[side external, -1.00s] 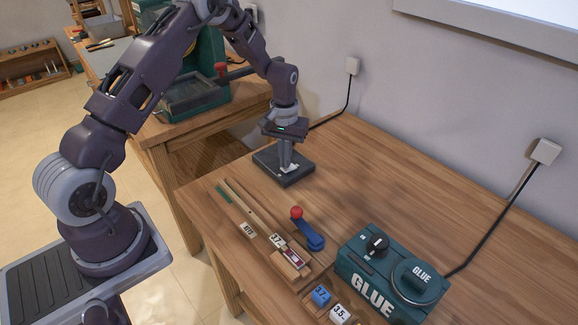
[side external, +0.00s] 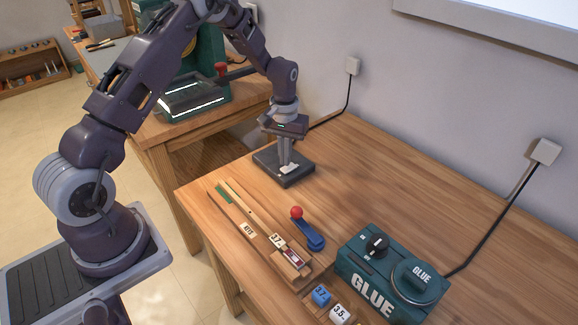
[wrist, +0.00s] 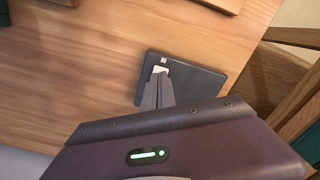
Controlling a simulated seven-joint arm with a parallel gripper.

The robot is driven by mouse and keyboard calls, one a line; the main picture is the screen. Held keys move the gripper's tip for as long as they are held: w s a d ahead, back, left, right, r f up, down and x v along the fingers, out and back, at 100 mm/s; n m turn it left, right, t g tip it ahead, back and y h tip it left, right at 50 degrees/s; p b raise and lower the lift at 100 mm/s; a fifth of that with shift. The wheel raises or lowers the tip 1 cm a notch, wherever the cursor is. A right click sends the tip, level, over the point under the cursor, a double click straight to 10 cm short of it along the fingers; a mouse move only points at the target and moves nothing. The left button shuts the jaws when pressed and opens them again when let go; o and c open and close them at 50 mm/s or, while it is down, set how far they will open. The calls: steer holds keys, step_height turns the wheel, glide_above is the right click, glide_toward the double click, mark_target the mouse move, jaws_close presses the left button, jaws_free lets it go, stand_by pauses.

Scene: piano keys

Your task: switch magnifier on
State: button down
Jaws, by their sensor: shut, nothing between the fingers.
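A dark flat box (side external: 302,174) with a small white switch (side external: 290,169) lies on the wooden table near its far left corner. In the wrist view the box (wrist: 200,82) shows beyond my fingers, with the white switch (wrist: 160,70) at their tips. My gripper (side external: 285,162) points down over the box, shut and empty, its tips at or just above the switch. I cannot tell whether they touch. A green machine (side external: 208,45) on the bench behind has a framed plate (side external: 192,97) with bright white light strips. No lettering marks either one as the magnifier.
A black cord runs from behind the box to a wall socket (side external: 353,66).

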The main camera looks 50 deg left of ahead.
steer(key=shift+r, duration=2.6)
step_height(320, 180, up, 10)
steer(key=m+t, duration=0.1)
glide_above(285, 169)
steer(key=s+d, duration=0.3)
steer(key=d, duration=0.1)
steer(key=s+d+r+m+t, duration=0.2)
steer(key=s+d+r, duration=0.2)
steer(key=s+r, duration=0.45)
steer(key=s+d+r+m+t, duration=0.1)
steer(key=s+d, duration=0.1)
steer(key=s, duration=0.7)
steer(key=s+d+r+m+t, duration=0.1)
steer(key=s+d+r+m, duration=0.1)
steer(key=s, duration=0.7)
steer(key=shift+d+r+t, duration=0.15)
steer(key=shift+d+t, duration=0.15)
steer(key=shift+d, duration=0.15)
